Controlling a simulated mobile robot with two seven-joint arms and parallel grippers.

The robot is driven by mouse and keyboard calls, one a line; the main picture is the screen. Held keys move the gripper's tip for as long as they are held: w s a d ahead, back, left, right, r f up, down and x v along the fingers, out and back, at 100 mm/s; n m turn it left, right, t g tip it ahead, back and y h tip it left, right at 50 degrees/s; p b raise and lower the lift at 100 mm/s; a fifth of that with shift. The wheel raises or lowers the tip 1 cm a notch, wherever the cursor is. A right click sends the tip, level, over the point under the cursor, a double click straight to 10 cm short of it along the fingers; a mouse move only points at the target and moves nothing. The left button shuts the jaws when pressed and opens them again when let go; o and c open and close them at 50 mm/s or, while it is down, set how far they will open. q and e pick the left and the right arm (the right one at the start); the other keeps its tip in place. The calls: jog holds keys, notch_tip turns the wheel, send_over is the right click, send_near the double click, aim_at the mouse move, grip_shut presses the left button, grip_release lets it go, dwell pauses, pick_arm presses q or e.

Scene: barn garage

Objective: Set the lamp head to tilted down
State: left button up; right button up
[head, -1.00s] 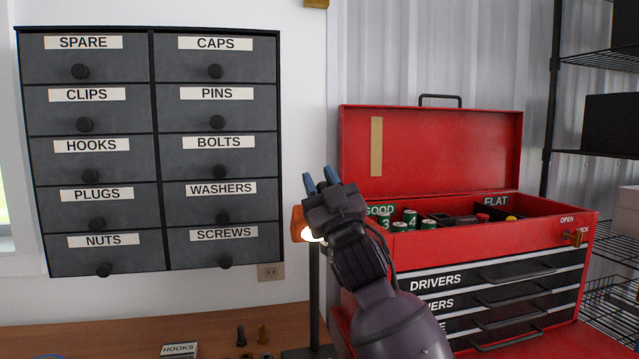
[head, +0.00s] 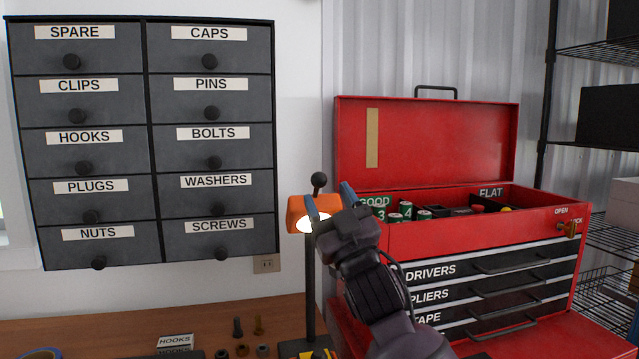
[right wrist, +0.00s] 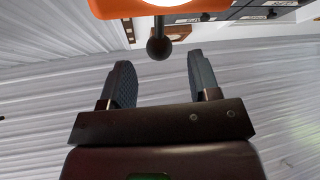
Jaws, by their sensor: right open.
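The lamp has an orange head (head: 298,208) with a lit white face, on a thin dark post (head: 311,285). A black ball-tipped lever (head: 319,181) sticks up from the head. In the right wrist view the orange head (right wrist: 112,8) is at the top edge and the lever's ball (right wrist: 159,48) hangs below it. My right gripper (head: 330,199) is open and empty, in front of the lamp head and partly covering its right side. In the wrist view the ball appears between the gripper's fingertips (right wrist: 159,64), slightly beyond them and apart. My left gripper is out of view.
A labelled drawer cabinet (head: 146,130) hangs on the wall at left. An open red toolbox (head: 425,145) stands right of the lamp, close beside my right arm. Bolts and nuts lie on the wooden bench (head: 120,335). A wire shelf is at far right.

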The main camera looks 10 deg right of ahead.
jog(key=v, duration=0.4)
jog(key=shift+s+f, duration=0.2)
jog(key=shift+s, duration=0.1)
